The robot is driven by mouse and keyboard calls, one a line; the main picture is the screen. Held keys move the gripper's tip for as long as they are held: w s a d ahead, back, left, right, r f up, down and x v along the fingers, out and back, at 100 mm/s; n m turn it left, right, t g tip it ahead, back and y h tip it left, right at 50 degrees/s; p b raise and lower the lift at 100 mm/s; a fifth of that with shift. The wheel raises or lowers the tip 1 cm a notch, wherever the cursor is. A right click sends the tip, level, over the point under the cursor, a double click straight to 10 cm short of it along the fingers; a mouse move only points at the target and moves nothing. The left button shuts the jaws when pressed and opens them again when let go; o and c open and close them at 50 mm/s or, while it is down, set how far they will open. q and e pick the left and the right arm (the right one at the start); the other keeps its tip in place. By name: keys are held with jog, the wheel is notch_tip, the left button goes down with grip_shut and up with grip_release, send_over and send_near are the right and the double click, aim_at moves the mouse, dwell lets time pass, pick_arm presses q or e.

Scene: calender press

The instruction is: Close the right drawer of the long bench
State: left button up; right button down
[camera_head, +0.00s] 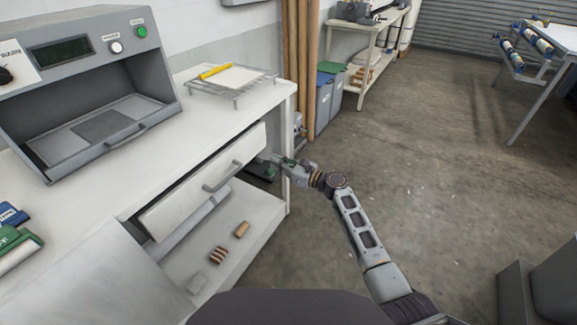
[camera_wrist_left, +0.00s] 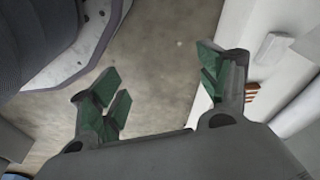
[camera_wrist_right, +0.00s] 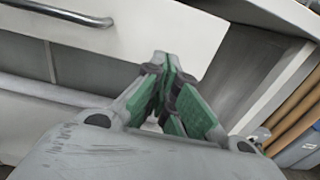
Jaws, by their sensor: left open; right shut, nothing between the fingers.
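The right drawer (camera_head: 205,182) of the long bench (camera_head: 180,125) is pulled part way out, with a grey bar handle (camera_head: 222,176) on its white front. My right gripper (camera_head: 277,161) is shut and empty near the drawer front's right end. In the right wrist view the shut fingertips (camera_wrist_right: 162,60) overlap the drawer front (camera_wrist_right: 150,25), right of its handle (camera_wrist_right: 60,12); I cannot tell if they touch it. My left gripper (camera_wrist_left: 160,85) is open and empty in the left wrist view, above the floor beside the bench. It is not visible in the head view.
A grey machine (camera_head: 90,90) and a wire rack (camera_head: 232,88) with a yellow-handled tool stand on the bench top. Small blocks (camera_head: 219,255) lie on the lower shelf. Bins (camera_head: 325,95) and brown rolls (camera_head: 300,65) stand beyond the bench.

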pick_arm(q)
jog(key=shift+s+a+f+p, duration=0.2)
jog(key=shift+f, duration=0.4)
jog(key=shift+s+a+f+p, duration=0.15)
jog(key=shift+s+a+f, duration=0.05)
jog(key=shift+f, duration=0.4)
pick_arm(e)
jog(key=shift+v, duration=2.3)
